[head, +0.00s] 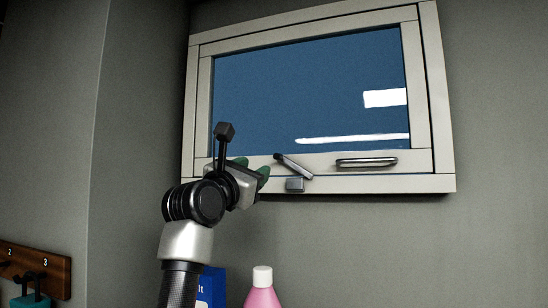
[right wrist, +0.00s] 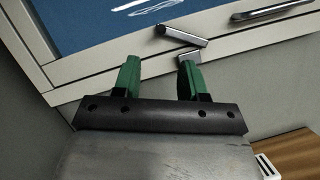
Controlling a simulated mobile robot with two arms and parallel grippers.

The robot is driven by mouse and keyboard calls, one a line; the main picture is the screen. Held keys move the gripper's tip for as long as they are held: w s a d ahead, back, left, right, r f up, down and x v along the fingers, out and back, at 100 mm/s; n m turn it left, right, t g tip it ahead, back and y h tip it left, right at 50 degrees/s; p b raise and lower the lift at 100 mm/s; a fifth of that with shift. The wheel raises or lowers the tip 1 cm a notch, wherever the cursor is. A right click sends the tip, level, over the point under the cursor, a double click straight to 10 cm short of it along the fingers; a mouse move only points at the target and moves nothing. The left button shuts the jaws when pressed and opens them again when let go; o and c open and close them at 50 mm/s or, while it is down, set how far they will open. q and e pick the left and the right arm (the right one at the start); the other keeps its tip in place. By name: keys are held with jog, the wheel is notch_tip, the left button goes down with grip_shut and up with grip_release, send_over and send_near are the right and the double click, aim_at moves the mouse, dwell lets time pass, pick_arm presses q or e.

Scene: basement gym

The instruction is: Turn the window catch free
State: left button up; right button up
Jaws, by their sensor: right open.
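The window (head: 325,187) has a pale frame and blue glass and is closed as far as I can tell. Its catch is a small grey lever (head: 293,167) on the lower frame, slanting from upper left down to the right. The lever also shows in the right wrist view (right wrist: 178,35). A small metal block (head: 294,184) sits just below the lever. My right gripper (head: 253,168) is open and empty, just left of the catch. In the right wrist view its green fingers (right wrist: 158,64) are spread, the right one close to the block; contact is unclear. My left gripper is not in view.
A metal bar handle (head: 366,162) is right of the catch. Below stand a pink bottle (head: 262,298) with a white cap and a blue box (head: 212,285), partly behind my arm. A numbered wooden hook rail (head: 55,275) is at lower left. The wall right of the bottle is bare.

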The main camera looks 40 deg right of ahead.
aim_at(275, 158)
jog(key=p+x, duration=0.6)
jog(key=x, duration=0.4)
jog(key=shift+d, duration=0.1)
grip_shut()
